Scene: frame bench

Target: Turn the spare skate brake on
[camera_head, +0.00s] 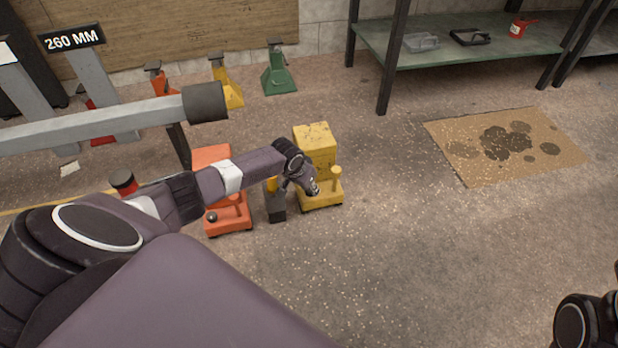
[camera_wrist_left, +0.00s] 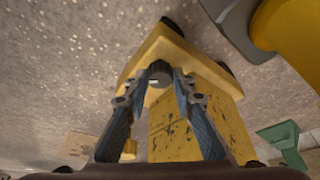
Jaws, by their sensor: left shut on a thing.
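A yellow skate (camera_head: 315,143) with a block on its base stands on the floor in the middle of the head view. In the left wrist view its yellow body (camera_wrist_left: 190,130) shows dark specks, and a dark round knob (camera_wrist_left: 159,72) sits on its base. My left gripper (camera_head: 312,190) is over the front of this base. In the left wrist view its fingertips (camera_wrist_left: 159,79) are closed on either side of the knob. The gripper hides the knob in the head view. An orange skate (camera_head: 229,217) with a dark knob stands to the left, partly behind my left arm.
A dark block with a yellow top (camera_head: 276,206) stands between the skates. Orange, yellow and green stands (camera_head: 278,72) are behind. A grey beam (camera_head: 90,130) crosses at left. A shelf (camera_head: 460,38) and stained cardboard (camera_head: 500,145) lie right.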

